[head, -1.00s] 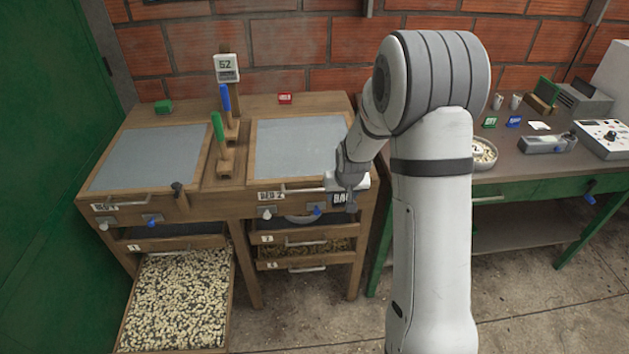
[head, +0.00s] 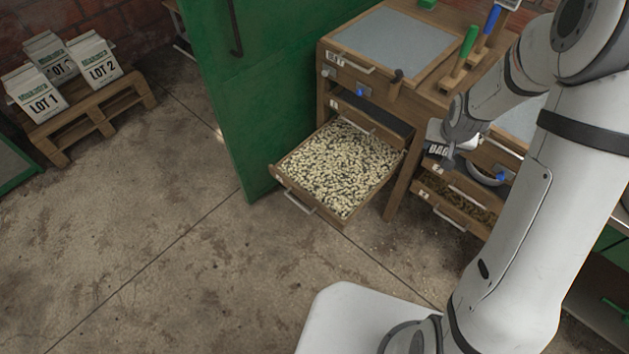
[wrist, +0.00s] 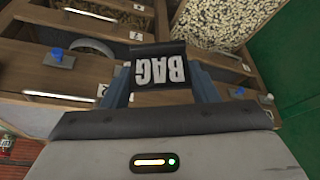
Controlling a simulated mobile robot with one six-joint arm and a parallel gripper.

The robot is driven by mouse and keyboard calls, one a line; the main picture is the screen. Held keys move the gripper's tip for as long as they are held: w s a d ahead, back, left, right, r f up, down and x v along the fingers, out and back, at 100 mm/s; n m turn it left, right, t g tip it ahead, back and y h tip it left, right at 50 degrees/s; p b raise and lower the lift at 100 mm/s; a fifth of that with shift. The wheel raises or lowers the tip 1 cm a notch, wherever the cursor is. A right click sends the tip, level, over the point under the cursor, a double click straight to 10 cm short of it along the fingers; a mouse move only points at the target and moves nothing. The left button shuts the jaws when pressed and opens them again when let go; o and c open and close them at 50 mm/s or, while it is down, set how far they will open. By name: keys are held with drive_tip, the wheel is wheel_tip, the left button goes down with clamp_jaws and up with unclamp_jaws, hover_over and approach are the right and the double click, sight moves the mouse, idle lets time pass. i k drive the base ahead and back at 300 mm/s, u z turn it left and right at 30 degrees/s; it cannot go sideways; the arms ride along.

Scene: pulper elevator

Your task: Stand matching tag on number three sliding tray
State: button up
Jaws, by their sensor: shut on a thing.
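My gripper (head: 447,160) is shut on a black tag (head: 437,150) with white letters BAG. In the wrist view the tag (wrist: 160,68) stands between both fingers, its lettering upside down. The tag is in the air in front of the wooden bench, near the right-hand sliding trays. The lower right tray (head: 455,212) holds brownish beans and has a small white number plate (head: 423,195), too small to read surely. A tray (head: 285,182) full of pale beans is pulled far out at the left. My arm hides part of the right side.
Bag cartons marked LOT 1 (head: 40,97) and LOT 2 (head: 98,66) stand on a wooden pallet (head: 93,123) at the far left. A green panel (head: 232,90) stands beside the bench. The concrete floor (head: 190,260) in front is clear.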

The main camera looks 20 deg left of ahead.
sight(328, 175)
drive_tip(key=u, duration=0.3)
drive_tip(key=i, duration=0.15)
drive_tip(key=u, duration=2.8)
drive_tip(key=k, duration=1.3)
drive_tip(key=z, duration=1.35)
drive_tip(key=i, duration=1)
drive_tip(key=z, duration=0.1)
